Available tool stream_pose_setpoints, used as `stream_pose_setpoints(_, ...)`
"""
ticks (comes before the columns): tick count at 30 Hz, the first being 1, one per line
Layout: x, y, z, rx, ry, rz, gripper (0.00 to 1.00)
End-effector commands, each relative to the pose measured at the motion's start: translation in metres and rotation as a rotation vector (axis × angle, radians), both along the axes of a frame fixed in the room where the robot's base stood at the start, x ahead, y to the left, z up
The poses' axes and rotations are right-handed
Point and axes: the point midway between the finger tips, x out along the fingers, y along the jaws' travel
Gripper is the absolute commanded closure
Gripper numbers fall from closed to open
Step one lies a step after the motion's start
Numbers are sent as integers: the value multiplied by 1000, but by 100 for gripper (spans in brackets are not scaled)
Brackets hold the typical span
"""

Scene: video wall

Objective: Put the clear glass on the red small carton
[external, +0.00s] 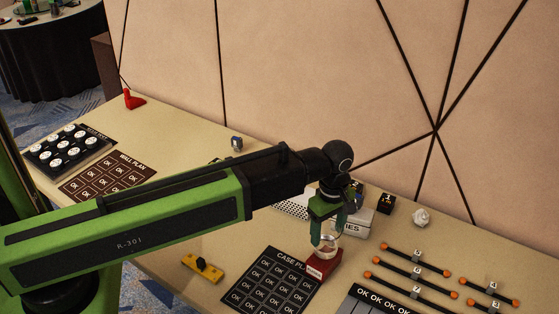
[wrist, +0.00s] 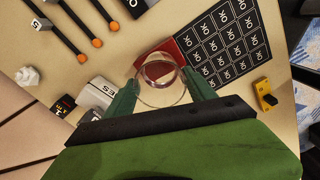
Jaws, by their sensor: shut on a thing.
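The clear glass (wrist: 161,80) is between the green fingers of my gripper (wrist: 163,95) in the wrist view. My gripper is shut on it. The glass also shows in the external view (external: 327,246), at the lower end of my gripper (external: 328,232). The red small carton (external: 323,267) stands on the table directly below the glass. In the wrist view the carton (wrist: 182,46) shows partly behind the glass, which overlaps it. The glass looks at or just above the carton's top; I cannot tell whether they touch.
A black case plan sheet (external: 268,283) lies beside the carton. A white box (external: 355,222), a black cube (external: 386,204) and crumpled paper (external: 421,217) are behind it. Several orange-tipped black cables (external: 415,268) lie to the right. A yellow object (external: 203,268) lies near the front edge.

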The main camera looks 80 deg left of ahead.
Motion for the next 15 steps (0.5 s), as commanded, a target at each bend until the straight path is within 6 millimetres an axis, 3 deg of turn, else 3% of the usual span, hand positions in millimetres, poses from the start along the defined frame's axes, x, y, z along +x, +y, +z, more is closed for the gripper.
stream_pose_setpoints(1, 0, 0, -14, 0, 0, 0, 100)
stream_pose_setpoints(15, 0, 0, -17, 0, 0, 0, 100)
